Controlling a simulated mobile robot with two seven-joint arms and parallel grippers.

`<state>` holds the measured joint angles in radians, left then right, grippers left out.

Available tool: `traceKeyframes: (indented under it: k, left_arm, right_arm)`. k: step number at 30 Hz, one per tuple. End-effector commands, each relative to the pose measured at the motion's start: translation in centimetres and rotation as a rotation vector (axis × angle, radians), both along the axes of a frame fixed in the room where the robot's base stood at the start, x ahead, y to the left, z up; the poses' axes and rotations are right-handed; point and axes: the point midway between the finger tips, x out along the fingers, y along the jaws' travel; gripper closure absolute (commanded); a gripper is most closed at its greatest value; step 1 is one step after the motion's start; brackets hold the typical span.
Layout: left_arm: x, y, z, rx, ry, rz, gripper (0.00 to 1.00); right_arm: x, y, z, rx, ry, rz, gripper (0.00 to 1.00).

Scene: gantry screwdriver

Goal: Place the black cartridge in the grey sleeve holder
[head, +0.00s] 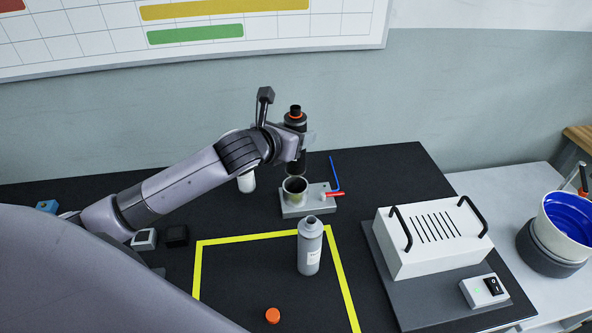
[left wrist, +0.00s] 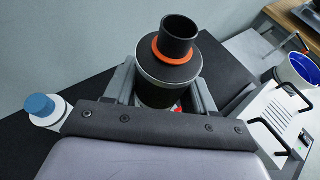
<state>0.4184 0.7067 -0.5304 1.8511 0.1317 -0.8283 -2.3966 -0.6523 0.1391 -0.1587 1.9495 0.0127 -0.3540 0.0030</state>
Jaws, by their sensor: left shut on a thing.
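The black cartridge (head: 295,119), with an orange ring near its top, is upright in my left gripper (head: 297,142). In the left wrist view the cartridge (left wrist: 168,68) stands between the two grey fingers of the left gripper (left wrist: 164,92), which are shut on it. The grey sleeve holder (head: 322,207) is a block on the black table with an upright round sleeve (head: 296,194). The cartridge's lower end appears just above the sleeve's open mouth; the exact gap is hard to judge. My right gripper is not in view.
A blue hex key (head: 334,172) and a red piece (head: 334,194) are at the holder's right. A grey bottle (head: 309,250) stands in front, an orange cap (head: 272,316) nearer. A white handled box (head: 432,240) is at right. A white container (head: 247,182) stands behind the arm.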

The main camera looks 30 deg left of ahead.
Motion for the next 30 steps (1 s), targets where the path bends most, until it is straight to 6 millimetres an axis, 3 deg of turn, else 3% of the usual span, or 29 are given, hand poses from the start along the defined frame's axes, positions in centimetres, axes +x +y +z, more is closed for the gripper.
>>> traceKeyframes:
  k: [3, 11, 18, 30]
  left_arm:
    - [0.0, -0.1, -3.0, -0.004, 0.000, 0.001, 0.91]
    - [0.1, 0.0, -5.4, -0.003, -0.006, 0.000, 0.91]
    - [0.0, -0.1, -8.9, -0.003, -0.003, 0.001, 0.91]
    - [0.0, 0.0, -9.6, 0.000, -0.005, -0.001, 0.91]
  right_arm:
    - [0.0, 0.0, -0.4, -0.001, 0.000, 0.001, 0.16]
    - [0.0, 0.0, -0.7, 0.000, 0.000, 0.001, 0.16]
    - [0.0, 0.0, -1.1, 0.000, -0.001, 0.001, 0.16]
    - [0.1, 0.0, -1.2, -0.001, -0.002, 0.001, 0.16]
